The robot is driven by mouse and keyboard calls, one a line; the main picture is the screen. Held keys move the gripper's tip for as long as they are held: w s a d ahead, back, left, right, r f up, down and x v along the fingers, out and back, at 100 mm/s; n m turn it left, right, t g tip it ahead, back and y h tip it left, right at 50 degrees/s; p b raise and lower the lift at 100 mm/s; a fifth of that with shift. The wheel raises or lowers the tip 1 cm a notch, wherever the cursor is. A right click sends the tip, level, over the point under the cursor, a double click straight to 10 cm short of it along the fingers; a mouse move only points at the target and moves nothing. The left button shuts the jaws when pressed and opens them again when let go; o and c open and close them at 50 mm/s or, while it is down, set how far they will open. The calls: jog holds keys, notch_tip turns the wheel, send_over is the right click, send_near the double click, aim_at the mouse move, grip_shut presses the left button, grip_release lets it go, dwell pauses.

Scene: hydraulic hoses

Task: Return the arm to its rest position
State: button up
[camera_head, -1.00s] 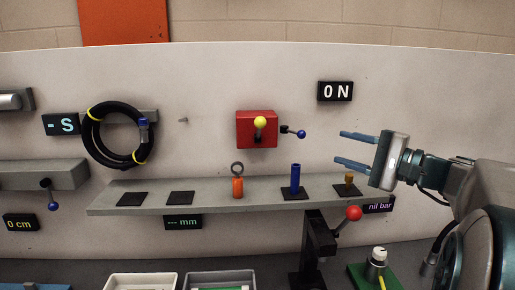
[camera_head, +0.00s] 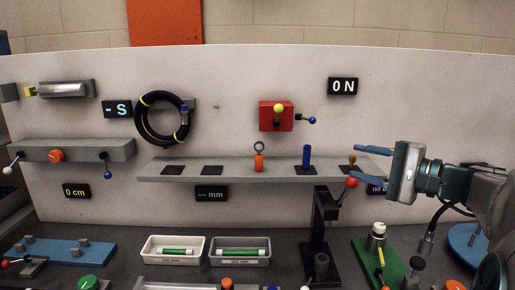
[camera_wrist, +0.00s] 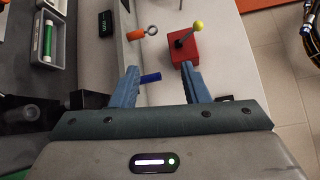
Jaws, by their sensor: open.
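My gripper (camera_head: 372,164) is at the right in the head view, its two blue fingers apart and pointing left in front of the shelf's right end. In the wrist view my gripper (camera_wrist: 160,85) is also open. There the blue post (camera_wrist: 150,78) shows beside the left finger, and the red box (camera_wrist: 184,48) with a yellow-knobbed lever lies beyond the fingertips. The fingers look empty; I cannot tell the exact distance to the post.
The grey shelf (camera_head: 228,173) carries an orange ringed piece (camera_head: 259,162) and the blue post (camera_head: 306,157). A red-knobbed black stand (camera_head: 320,228) is close to my gripper. A coiled black hose (camera_head: 141,124) hangs on the wall.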

jog(key=s+a+f+n+g+h, duration=0.35)
jog(key=s+a+f, duration=0.2)
jog(key=f, duration=0.45)
jog(key=s+a+f+n+g+h, duration=0.25)
jog(key=s+a+f+g, duration=0.25)
jog(key=s+f, duration=0.3)
jog(key=s+d+f+n+h, duration=0.3)
jog(key=s+f+n+h, duration=0.1)
jog(key=s+f+h, duration=0.1)
jog(key=shift+d+f+n+h, duration=0.15)
jog(key=shift+f+n+h, duration=0.25)
jog(key=shift+f+h, duration=0.6)
jog(key=shift+f+g, duration=0.2)
jog(key=shift+g, duration=0.05)
